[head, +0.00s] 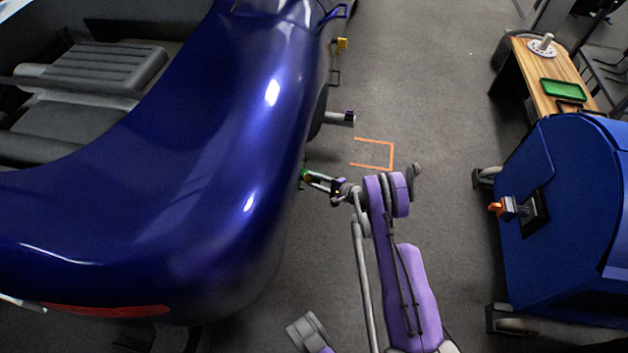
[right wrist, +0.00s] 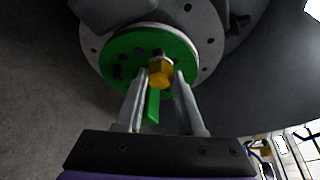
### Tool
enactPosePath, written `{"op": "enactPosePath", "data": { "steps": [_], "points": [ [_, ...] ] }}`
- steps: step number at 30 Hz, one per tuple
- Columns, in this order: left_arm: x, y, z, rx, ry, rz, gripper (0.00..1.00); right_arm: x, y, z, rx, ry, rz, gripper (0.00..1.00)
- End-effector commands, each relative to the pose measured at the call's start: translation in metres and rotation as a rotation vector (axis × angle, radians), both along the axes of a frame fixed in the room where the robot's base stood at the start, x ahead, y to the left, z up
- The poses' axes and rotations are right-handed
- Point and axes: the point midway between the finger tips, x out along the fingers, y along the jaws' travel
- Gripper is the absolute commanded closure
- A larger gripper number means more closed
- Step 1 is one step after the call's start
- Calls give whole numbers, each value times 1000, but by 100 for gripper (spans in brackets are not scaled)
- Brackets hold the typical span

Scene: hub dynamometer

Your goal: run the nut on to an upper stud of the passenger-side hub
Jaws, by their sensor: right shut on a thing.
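The passenger-side hub shows in the right wrist view as a green disc (right wrist: 119,51) with several dark studs and holes, in front of a grey round plate. In the head view only a small green bit of it (head: 304,174) shows beside the car body. My right gripper (right wrist: 161,76) is shut on the brass-coloured hex nut (right wrist: 160,73), in front of the green face. A dark stud end (right wrist: 158,52) shows just behind the nut; I cannot tell whether the nut is threaded on it. In the head view my right gripper (head: 314,178) reaches left to the hub.
The blue car body (head: 200,170) overhangs the hub closely on the left. A shaft-like part (head: 339,118) sticks out further up. A blue cabinet (head: 560,200) and a wooden-topped cart (head: 530,70) with a green tray (head: 562,87) stand right. Floor between is open.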

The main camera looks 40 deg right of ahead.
Motion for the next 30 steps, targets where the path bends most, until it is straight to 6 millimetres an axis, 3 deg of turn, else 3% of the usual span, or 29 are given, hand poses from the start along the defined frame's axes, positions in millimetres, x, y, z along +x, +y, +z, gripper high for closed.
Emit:
{"op": "enactPosePath", "data": {
  "steps": [30],
  "points": [
    [1, 0, -6, 0, 2, 0, 20, 7, 5, 0, 0, 0, 0, 100]
  ]
}}
